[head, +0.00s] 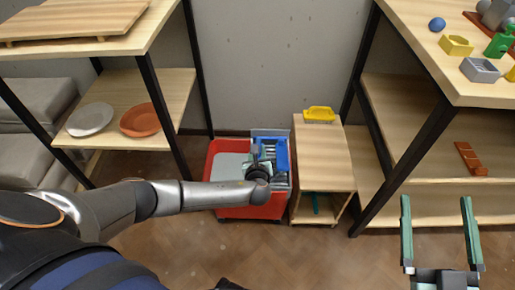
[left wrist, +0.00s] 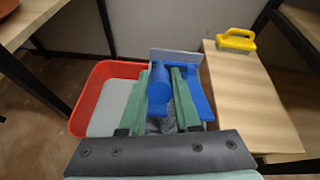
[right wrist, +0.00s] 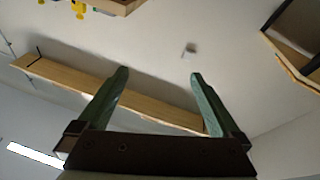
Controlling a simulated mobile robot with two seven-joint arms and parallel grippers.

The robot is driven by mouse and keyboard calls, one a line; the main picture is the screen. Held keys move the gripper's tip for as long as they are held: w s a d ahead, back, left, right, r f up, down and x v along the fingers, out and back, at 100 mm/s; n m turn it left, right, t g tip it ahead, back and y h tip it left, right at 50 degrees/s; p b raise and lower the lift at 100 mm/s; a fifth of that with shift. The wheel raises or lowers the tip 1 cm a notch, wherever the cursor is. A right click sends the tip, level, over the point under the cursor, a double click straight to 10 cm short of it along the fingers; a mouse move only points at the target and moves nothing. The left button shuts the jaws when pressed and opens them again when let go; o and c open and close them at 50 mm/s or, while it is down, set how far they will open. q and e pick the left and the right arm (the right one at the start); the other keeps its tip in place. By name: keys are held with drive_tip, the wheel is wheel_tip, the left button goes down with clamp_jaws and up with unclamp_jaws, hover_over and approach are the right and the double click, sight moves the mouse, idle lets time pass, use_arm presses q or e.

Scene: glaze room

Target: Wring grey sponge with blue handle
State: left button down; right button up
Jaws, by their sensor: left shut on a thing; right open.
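My left gripper (left wrist: 160,98) is shut on the blue handle (left wrist: 159,82) of the sponge, at the red bucket. Grey sponge material (left wrist: 155,125) shows below, partly hidden by the fingers. A blue wringer frame (left wrist: 201,100) with a grey back plate (left wrist: 190,58) stands at the bucket's right side; the frame also shows in the head view (head: 283,153). I cannot tell whether the sponge touches it. The red bucket (head: 211,158) stands on the floor, its front partly hidden by my left arm. My right gripper (head: 438,225) is open and empty, right of the bucket.
A wooden cabinet (head: 323,160) stands right beside the bucket, with a yellow-handled tool (head: 319,114) on top. A shelf (head: 125,110) with two plates is at left. A table (head: 455,80) with small coloured items is at right. The floor in front is clear.

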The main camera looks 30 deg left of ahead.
drive_tip(key=s+a+r+n+t+y+b, duration=0.1)
drive_tip(key=s+r+n+t+y+b, duration=0.15)
drive_tip(key=s+r+n+y, duration=0.6)
use_arm(q)
drive_tip(key=s+d+f+t+y+b, duration=0.2)
drive_tip(key=s+f+t+b, duration=0.2)
drive_tip(key=f+b, duration=0.4)
drive_tip(key=shift+f, duration=0.5)
use_arm(e)
wheel_tip(320, 180, down, 6)
drive_tip(key=w+a+m, duration=0.1)
drive_tip(key=w+m, duration=0.1)
drive_tip(key=m, duration=0.1)
drive_tip(key=shift+g, duration=0.35)
use_arm(q)
drive_tip(key=shift+s, duration=0.15)
use_arm(e)
drive_tip(key=shift+h, duration=0.25)
